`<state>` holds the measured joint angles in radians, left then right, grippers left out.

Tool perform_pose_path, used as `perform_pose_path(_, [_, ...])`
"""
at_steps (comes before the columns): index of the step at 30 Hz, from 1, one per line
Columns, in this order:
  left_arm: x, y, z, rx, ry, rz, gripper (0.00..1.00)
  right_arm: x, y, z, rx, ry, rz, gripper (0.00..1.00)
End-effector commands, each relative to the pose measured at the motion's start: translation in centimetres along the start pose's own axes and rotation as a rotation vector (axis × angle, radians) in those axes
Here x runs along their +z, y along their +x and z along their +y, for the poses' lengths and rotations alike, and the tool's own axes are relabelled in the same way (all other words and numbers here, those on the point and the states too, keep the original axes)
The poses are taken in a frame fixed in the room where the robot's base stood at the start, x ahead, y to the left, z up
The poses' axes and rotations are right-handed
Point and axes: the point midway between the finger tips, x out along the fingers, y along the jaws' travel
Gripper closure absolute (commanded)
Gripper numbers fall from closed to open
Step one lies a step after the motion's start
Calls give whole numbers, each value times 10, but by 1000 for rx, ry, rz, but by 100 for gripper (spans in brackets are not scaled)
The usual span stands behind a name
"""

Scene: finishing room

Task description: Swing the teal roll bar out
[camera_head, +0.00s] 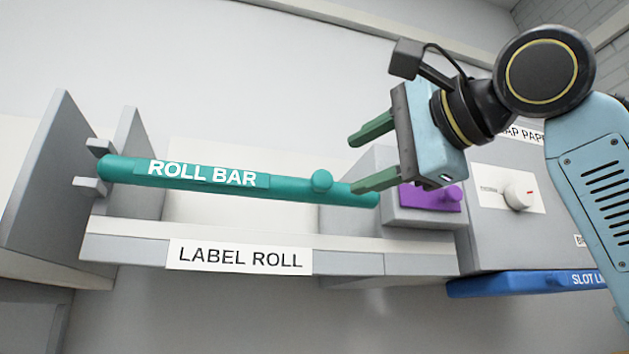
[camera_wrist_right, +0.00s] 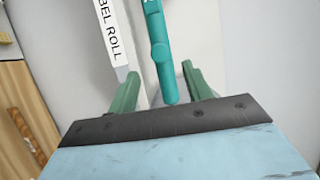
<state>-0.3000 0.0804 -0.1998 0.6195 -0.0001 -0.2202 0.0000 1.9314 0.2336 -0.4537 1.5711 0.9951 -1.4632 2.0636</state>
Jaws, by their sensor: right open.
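The teal roll bar (camera_head: 225,178) runs across the front of the label roll holder, with its left end at grey brackets and a round knob (camera_head: 321,181) near its right end. My right gripper (camera_head: 366,160) is open at the bar's right end, its green fingers spread. The lower finger overlaps the bar's end in the head view; I cannot tell whether they touch. In the right wrist view the bar (camera_wrist_right: 161,55) points down toward the space between the open fingers (camera_wrist_right: 160,85). My left gripper is not in view.
A white LABEL ROLL sign (camera_head: 240,258) is on the ledge below the bar. Right of it are a grey box with a purple part (camera_head: 430,197), a panel with a white dial (camera_head: 519,195) and a blue strip (camera_head: 520,283). A grey side plate (camera_head: 50,185) stands at left.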

Motion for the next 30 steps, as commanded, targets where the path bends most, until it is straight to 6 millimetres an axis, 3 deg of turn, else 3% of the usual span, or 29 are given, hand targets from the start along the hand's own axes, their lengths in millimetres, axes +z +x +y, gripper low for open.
perform_pose_path(9, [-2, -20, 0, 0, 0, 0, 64, 0, 69, -2, 2, 0, 0, 50])
perform_pose_path(15, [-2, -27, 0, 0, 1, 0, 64, 0, 95, -2, 1, -1, 0, 50])
perform_pose_path(28, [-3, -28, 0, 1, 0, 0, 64, 0, 105, 0, -1, -2, 0, 50])
perform_pose_path(30, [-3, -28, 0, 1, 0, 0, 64, 0, 105, 0, -1, -2, 0, 60])
